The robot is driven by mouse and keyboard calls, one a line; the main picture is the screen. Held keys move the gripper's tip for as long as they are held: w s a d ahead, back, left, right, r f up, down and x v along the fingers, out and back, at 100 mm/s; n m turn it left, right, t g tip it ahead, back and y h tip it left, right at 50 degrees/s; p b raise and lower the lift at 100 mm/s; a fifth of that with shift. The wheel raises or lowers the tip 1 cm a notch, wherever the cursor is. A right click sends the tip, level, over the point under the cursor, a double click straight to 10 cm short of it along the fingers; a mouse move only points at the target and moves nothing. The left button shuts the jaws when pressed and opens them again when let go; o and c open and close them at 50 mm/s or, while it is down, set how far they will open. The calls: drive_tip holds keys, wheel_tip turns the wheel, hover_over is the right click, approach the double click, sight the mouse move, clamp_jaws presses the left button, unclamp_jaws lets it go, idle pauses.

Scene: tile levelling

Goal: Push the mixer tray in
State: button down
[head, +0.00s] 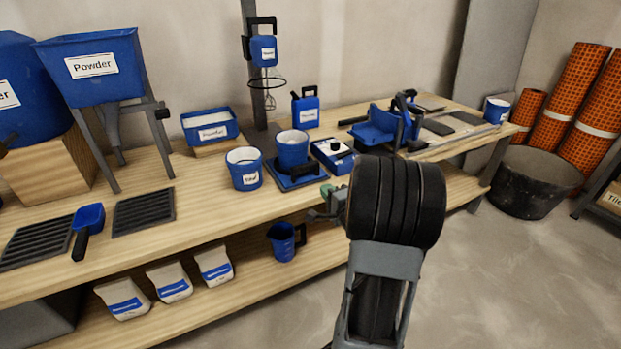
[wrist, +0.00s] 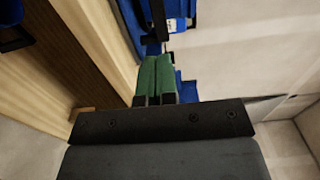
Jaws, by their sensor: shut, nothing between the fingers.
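The mixer tray (head: 284,182) is a flat blue plate on the bench with a black handle (head: 303,170) at its front right. A blue bucket (head: 292,150) stands on it. The mixer (head: 263,50), with a wire whisk, hangs on a grey post behind and above the bucket. My gripper (head: 326,190) is in front of the bench edge, to the right of the tray and apart from it in the head view. Its green fingers are shut and empty in the wrist view (wrist: 156,68). Blue parts lie beyond the fingertips there; I cannot tell which touch.
A labelled blue pot (head: 244,170) stands left of the tray. A blue box (head: 333,157) stands close on its right, and a blue jug (head: 305,108) behind. A lower shelf (head: 250,290) holds white bags and a measuring cup. The floor in front is clear.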

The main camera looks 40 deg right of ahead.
sight(307, 169)
drive_tip(key=w+b, duration=0.1)
drive_tip(key=w, duration=0.2)
drive_tip(key=w+d+b, duration=0.1)
drive_tip(key=w, duration=0.3)
drive_tip(key=w+b, duration=0.1)
drive_tip(key=w, duration=0.2)
drive_tip(key=shift+w+d, duration=0.2)
drive_tip(key=shift+w, duration=0.1)
drive_tip(key=shift+w, duration=0.1)
